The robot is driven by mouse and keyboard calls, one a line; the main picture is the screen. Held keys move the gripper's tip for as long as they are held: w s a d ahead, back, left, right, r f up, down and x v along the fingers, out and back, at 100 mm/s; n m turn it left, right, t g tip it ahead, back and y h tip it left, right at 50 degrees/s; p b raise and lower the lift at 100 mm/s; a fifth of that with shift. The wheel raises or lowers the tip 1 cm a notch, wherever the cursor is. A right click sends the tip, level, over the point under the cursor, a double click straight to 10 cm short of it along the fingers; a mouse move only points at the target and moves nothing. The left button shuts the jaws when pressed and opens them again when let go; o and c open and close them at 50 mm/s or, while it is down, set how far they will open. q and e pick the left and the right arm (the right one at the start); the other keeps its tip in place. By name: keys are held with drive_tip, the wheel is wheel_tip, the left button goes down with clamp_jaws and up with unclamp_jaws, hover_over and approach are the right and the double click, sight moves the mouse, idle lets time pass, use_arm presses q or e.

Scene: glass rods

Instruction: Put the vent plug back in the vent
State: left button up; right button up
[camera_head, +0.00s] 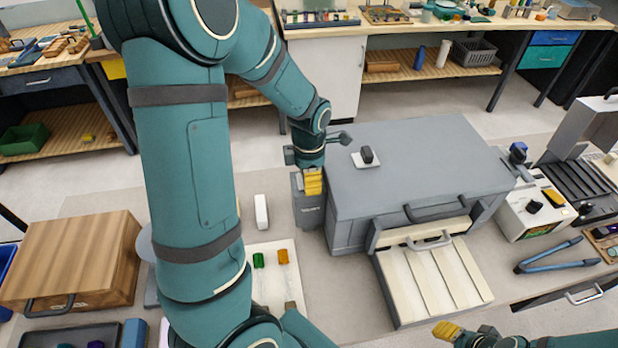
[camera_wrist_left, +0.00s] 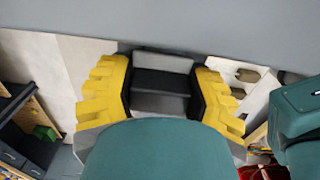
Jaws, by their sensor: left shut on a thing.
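A black knob on a white square plate (camera_head: 367,158), which looks like the vent plug, sits on the flat top of the grey kiln (camera_head: 420,150). I cannot tell whether it is over the vent; no open hole shows. My left gripper (camera_head: 313,182) is low at the kiln's left side, over a narrow grey box (camera_head: 307,212). In the left wrist view its yellow fingers (camera_wrist_left: 162,88) are shut on a grey-and-black block (camera_wrist_left: 160,82), which seems to be that box. My right gripper (camera_head: 447,331) is at the bottom edge; its finger opening is unclear.
The kiln's slatted cream front (camera_head: 430,285) slopes down before it. A wooden box (camera_head: 75,255) stands at left. A white board (camera_head: 275,275) with green and orange pieces lies partly behind my left arm. Blue-handled tongs (camera_head: 550,255) lie at right.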

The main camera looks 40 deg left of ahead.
use_arm(q)
drive_tip(key=shift+s+d+f, duration=0.15)
drive_tip(key=shift+s+f, duration=0.2)
drive_tip(key=shift+f, duration=0.15)
drive_tip(key=o, duration=1)
drive_tip(key=shift+c, duration=0.2)
drive_tip(key=shift+o, duration=1.3)
drive_tip(key=shift+w+f, duration=0.1)
drive_tip(key=shift+w, duration=0.05)
drive_tip(key=shift+r+p, duration=0.4)
drive_tip(key=shift+r, duration=0.05)
wheel_tip(320, 180, up, 13)
drive_tip(key=p, duration=0.1)
drive_tip(key=shift+w+f, duration=0.15)
drive_tip(key=shift+w, duration=0.05)
drive_tip(key=shift+a, duration=0.2)
